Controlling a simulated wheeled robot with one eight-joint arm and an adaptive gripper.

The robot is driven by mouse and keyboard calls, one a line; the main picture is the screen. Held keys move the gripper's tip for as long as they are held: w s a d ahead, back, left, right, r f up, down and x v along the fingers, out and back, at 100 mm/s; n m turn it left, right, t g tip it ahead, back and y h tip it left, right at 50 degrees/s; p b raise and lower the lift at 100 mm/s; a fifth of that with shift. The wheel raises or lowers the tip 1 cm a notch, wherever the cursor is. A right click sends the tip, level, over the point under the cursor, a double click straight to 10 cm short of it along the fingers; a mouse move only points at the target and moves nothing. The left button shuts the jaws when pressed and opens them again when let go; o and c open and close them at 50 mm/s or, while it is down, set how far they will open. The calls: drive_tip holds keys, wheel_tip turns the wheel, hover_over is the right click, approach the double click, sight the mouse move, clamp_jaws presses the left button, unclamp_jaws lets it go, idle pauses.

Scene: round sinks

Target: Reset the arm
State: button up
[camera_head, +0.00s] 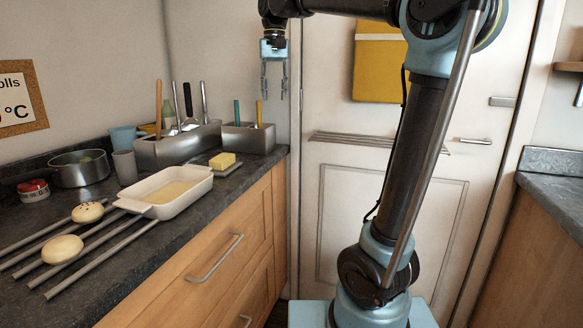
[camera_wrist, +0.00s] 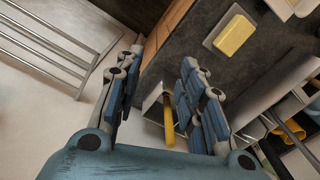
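My gripper (camera_head: 273,78) hangs with its fingers pointing down in the head view, in front of the corner where the wall meets the door. It is above and beyond the back right end of the counter. In the wrist view my gripper (camera_wrist: 160,100) shows its two fingers spread wide apart with nothing held between them. My arm rises from the base at the lower right and bends over at the top of the head view.
The counter (camera_head: 112,282) holds a white baking dish (camera_head: 190,207), two buns on metal bars, a pot (camera_head: 82,172), utensil bins (camera_head: 178,150), and butter (camera_head: 222,160). The butter also shows in the wrist view (camera_wrist: 234,36). A door with a rail (camera_head: 375,142) stands behind my arm.

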drive_tip(key=s+d+f, duration=0.7)
drive_tip(key=d+f, duration=0.1)
drive_tip(key=f, duration=0.5)
drive_tip(key=s+d+f+t, duration=0.1)
drive_tip(key=s+d+f, duration=0.6)
drive_tip(key=f, duration=0.6)
drive_tip(key=s+d+f+t, duration=0.1)
drive_tip(key=s+d+f, duration=0.7)
drive_tip(key=f, duration=0.5)
drive_tip(key=shift+d+f, duration=0.2)
drive_tip(key=shift+d, duration=0.6)
drive_tip(key=shift+w+f, duration=0.2)
drive_tip(key=shift+w, duration=0.2)
drive_tip(key=shift+a, duration=0.1)
